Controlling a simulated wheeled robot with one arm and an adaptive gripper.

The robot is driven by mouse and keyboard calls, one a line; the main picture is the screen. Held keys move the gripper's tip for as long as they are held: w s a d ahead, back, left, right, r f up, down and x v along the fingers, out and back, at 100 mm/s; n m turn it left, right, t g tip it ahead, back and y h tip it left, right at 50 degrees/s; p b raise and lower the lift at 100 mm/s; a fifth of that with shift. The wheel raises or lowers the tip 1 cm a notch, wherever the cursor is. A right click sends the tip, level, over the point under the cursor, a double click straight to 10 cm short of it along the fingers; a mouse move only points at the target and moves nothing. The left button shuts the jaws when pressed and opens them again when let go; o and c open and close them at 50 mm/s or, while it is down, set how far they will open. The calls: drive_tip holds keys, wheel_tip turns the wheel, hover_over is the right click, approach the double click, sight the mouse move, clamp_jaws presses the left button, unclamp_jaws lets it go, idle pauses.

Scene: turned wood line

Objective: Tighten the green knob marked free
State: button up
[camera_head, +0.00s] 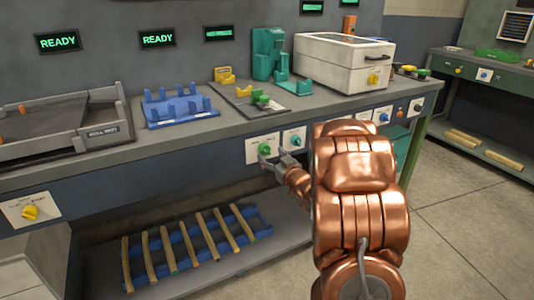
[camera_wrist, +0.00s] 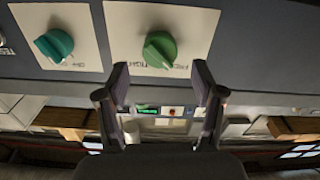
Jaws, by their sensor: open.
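The green knob (camera_head: 264,149) sits on a white plate on the bench's front face. In the wrist view the green knob (camera_wrist: 159,49) shows whole, with lettering beside it that seems to read FREE and TIGHT, upside down. My gripper (camera_head: 277,161) is just in front of that plate, its fingers toward the knob. In the wrist view my gripper (camera_wrist: 162,82) is open and empty. The knob lies just above the gap between the fingertips there, and neither finger visibly touches it.
A teal knob (camera_wrist: 55,44) on its own plate is close beside the green one; it also shows in the head view (camera_head: 296,141). The benchtop above holds a blue rack (camera_head: 178,110) and a white box machine (camera_head: 330,70). A low shelf below carries several wooden sticks.

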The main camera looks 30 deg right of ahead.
sight(267, 151)
drive_tip(key=shift+w+d+f, duration=0.1)
drive_tip(key=shift+w+d, duration=0.05)
drive_tip(key=shift+w, duration=1.7)
drive_tip(key=c, duration=1.1)
drive_tip(key=shift+c, duration=0.2)
